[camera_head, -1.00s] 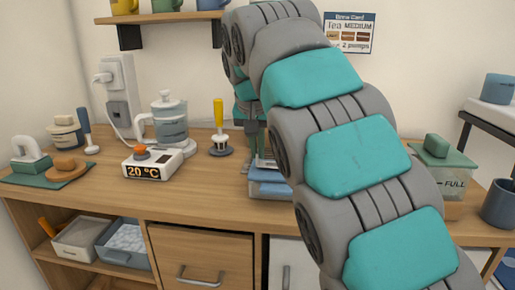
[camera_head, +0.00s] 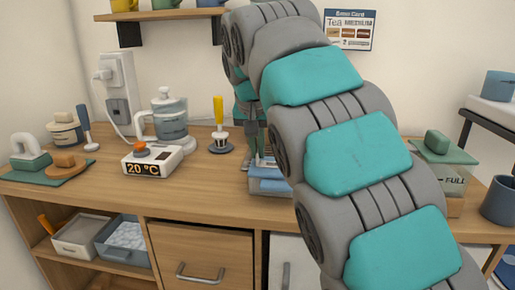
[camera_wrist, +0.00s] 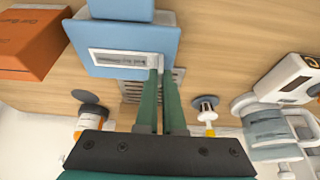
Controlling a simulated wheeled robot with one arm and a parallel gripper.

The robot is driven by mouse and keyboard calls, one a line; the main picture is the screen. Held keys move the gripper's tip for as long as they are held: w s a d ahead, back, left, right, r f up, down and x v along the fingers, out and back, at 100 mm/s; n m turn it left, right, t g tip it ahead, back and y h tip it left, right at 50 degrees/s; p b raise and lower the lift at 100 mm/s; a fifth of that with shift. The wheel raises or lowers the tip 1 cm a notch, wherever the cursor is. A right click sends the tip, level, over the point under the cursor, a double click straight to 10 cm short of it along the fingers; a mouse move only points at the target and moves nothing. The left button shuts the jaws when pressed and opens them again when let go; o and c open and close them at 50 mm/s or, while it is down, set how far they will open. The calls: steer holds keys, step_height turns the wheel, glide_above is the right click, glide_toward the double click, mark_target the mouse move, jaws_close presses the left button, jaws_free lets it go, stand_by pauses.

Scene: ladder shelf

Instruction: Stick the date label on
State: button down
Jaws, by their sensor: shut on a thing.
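A blue box (camera_wrist: 125,40) sits on the wooden counter and also shows in the head view (camera_head: 270,187), partly behind my arm. A pale strip with small grey print (camera_wrist: 120,58) lies along its near face in the wrist view; the print is too small to read. My gripper (camera_wrist: 160,72) has its green fingers close together at the right end of that strip. A small whitish piece, seemingly the date label (camera_wrist: 154,63), shows at the fingertips, against or very near the box. In the head view my gripper (camera_head: 253,165) points down beside the box.
A white device reading 20 °C (camera_head: 151,161), a kettle (camera_head: 166,120) and a yellow-handled tool (camera_head: 219,130) stand left of the box. An orange box (camera_wrist: 30,42) is near it in the wrist view. A slotted grey plate (camera_wrist: 132,90) lies beside it.

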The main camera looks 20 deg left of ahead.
steer(key=shift+f, duration=0.1)
steer(key=c, duration=1)
jaws_free()
steer(key=shift+o, duration=0.2)
steer(key=shift+v, duration=1.2)
steer(key=p+v, duration=0.3)
steer(key=v, duration=0.2)
steer(key=shift+s+r, duration=0.1)
steer(key=shift+r, duration=0.15)
